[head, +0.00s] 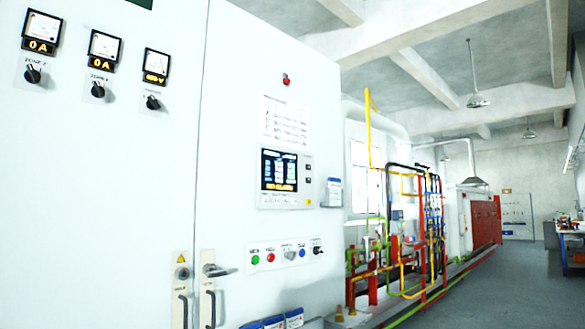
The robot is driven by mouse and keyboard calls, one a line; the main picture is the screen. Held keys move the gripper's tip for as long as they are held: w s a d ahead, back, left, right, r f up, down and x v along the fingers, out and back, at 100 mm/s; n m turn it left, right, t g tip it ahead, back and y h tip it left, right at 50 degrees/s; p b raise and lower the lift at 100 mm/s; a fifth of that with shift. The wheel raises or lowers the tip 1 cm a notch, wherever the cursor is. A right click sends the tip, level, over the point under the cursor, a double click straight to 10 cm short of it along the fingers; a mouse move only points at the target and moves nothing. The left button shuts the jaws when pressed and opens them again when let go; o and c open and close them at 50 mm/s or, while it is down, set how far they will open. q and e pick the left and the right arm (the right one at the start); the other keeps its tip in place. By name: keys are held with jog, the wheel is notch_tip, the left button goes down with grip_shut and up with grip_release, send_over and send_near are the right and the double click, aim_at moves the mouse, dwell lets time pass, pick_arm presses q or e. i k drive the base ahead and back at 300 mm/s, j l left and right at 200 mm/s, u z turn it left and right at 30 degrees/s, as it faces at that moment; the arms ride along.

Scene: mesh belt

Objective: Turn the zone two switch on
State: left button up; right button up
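A black rotary switch (32,74) sits at the upper left of a white control cabinet (110,190). The small label above it seems to read ZONE 2, and an amber display above that reads 0 A. A second black rotary switch (98,90) is to its right under another 0 A display; its label is too small to read surely. A third black switch (152,102) sits further right under a voltage display. The exact knob positions are hard to tell. Neither of my grippers is in view.
The cabinet carries a touch screen (285,178), a row of push buttons and switches, a red lamp (286,79) and door handles (215,270). Coloured pipes (410,240) stand to the right. The grey floor (500,285) at the far right is open.

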aim_at(32, 76)
jog(key=u, duration=1.4)
